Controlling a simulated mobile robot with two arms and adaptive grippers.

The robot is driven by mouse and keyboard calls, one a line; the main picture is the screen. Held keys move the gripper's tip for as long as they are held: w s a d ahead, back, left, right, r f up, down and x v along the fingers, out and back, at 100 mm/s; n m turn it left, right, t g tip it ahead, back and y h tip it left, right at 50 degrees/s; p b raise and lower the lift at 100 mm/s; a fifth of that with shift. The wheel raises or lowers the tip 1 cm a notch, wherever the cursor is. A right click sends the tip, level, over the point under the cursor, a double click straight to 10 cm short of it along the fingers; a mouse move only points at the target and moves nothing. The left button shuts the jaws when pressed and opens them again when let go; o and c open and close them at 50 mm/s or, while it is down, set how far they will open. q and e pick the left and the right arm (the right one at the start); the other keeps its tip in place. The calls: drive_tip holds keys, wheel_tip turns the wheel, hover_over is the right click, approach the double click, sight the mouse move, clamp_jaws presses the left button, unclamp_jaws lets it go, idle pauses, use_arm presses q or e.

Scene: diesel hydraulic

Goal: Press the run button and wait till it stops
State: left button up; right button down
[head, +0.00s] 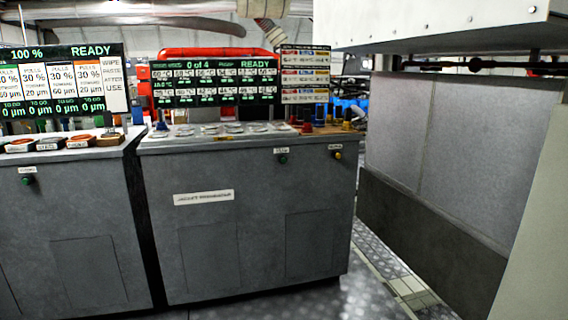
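A grey cabinet (245,220) stands in the middle with a label plate that is hard to read. A green button (283,160) sits high on its front under a small label. Another green button (28,180) is on the left grey cabinet (70,225). The button labels are too small to read, so I cannot tell which one is the run button. The screen (213,82) above the middle cabinet reads "0 of 4" and "READY". Neither of my grippers is in view.
The left screen (65,80) reads "100 %" and "READY". Round items (230,129) and red and blue parts lie on the middle cabinet's top. A large grey panelled block (455,150) stands at the right. Patterned metal floor (365,295) is open between them.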

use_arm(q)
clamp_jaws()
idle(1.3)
